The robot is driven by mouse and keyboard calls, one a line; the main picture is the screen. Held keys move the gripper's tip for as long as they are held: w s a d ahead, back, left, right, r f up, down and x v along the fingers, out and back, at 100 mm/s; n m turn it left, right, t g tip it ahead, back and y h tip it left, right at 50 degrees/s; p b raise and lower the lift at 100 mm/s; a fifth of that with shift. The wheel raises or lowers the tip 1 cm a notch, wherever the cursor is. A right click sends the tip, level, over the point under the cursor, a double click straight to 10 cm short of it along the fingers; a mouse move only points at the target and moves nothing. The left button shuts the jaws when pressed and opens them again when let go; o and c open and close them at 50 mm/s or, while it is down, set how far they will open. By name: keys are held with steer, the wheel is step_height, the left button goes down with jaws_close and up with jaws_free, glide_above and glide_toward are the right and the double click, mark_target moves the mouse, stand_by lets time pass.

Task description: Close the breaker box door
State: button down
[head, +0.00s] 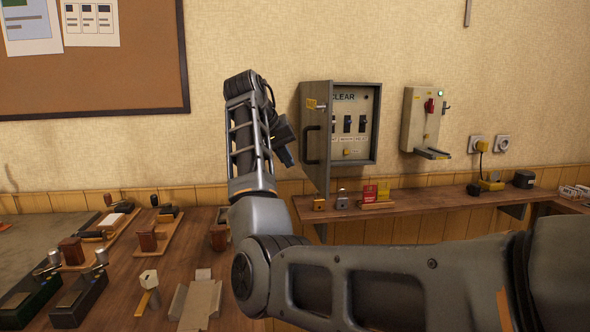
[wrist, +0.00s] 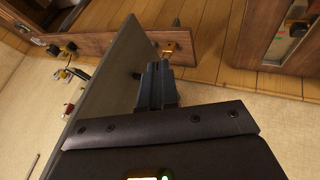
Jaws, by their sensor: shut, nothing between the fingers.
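The grey breaker box (head: 368,150) hangs on the wall, with several black switches and the word "CLEAR" inside. Its door (head: 319,140) stands open on the left side, swung out from the wall, with a dark handle (head: 305,146) and a yellow tag. My gripper (head: 290,158) is just left of the door in the head view, its tips partly hard to make out. In the wrist view my gripper (wrist: 156,68) is shut and empty, close beside a grey panel (wrist: 110,85) that appears to be the door. I cannot tell whether they touch.
A wooden shelf (head: 420,200) below the box holds padlocks (head: 342,200) and red and yellow tags. A workbench (head: 130,270) with several blocks and tools lies at lower left.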

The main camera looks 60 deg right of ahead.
steer(key=p, duration=0.2)
glide_toward(320, 189)
step_height(320, 189, down, 4)
steer(key=w, duration=0.2)
steer(key=shift+s+d+r, duration=0.1)
steer(key=shift+s+d, duration=0.5)
steer(key=shift+s, duration=0.1)
steer(key=shift+s+d+r, duration=0.15)
steer(key=shift+s+d, duration=0.45)
steer(key=shift+s, duration=0.15)
steer(key=shift+d, duration=0.1)
